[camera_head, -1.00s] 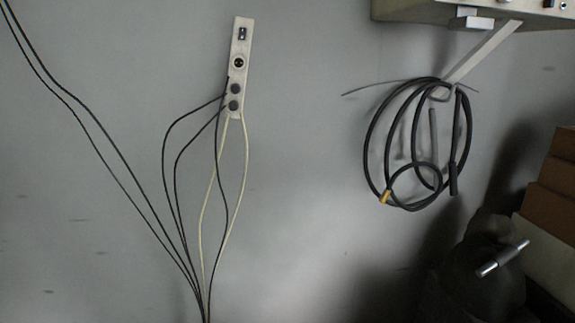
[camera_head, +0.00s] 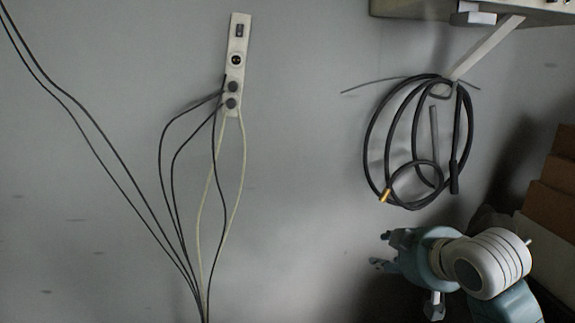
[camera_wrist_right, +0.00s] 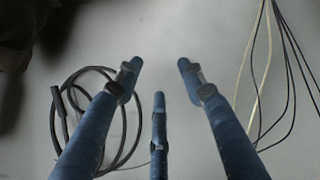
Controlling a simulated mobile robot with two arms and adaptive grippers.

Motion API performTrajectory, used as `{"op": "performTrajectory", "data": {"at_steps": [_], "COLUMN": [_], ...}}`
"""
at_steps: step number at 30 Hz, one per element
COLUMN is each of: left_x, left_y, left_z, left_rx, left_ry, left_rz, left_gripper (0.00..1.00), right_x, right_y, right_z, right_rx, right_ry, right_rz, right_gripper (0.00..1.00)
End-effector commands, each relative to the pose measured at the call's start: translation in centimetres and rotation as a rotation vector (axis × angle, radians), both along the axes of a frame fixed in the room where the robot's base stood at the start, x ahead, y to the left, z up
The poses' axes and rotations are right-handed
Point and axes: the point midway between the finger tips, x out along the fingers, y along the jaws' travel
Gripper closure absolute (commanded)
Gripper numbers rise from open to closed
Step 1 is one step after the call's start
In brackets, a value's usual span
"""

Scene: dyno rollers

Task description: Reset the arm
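My right arm with its teal and white wrist is at the lower right of the head view. Its right gripper (camera_head: 383,250) points left, in front of the grey wall and below the coiled black cable. In the right wrist view my right gripper (camera_wrist_right: 160,72) shows three blue fingers spread apart with nothing between them, so it is open and empty. My left gripper is not in view.
A coiled black cable (camera_head: 470,120) hangs from a hook on the wall. A white socket strip (camera_head: 236,45) with black and pale cables is left of it. Brown boxes (camera_head: 552,205) stand at the right edge. A shelf or device (camera_head: 410,8) juts out at top right.

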Motion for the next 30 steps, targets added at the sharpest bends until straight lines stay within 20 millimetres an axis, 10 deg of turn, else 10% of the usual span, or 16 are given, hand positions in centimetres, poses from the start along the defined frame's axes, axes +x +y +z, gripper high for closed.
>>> {"op": "performTrajectory", "data": {"at_steps": [6, 12, 24, 30], "left_x": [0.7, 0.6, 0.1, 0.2], "left_y": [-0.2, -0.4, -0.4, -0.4], "left_z": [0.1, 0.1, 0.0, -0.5], "left_rx": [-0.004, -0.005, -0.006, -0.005], "left_ry": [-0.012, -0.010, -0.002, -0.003], "left_rz": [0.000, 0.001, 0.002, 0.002], "left_gripper": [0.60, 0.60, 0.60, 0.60], "right_x": [-7.9, -17.7, -30.5, -33.6], "right_y": [1.6, 2.0, 1.4, 1.1], "right_z": [-15.6, -25.3, -32.1, -35.3], "right_rx": [0.067, 0.111, 0.126, 0.120], "right_ry": [0.229, 0.415, 0.620, 0.678], "right_rz": [-0.072, -0.172, -0.312, -0.356], "right_gripper": [0.60, 0.60, 0.60, 0.60]}}
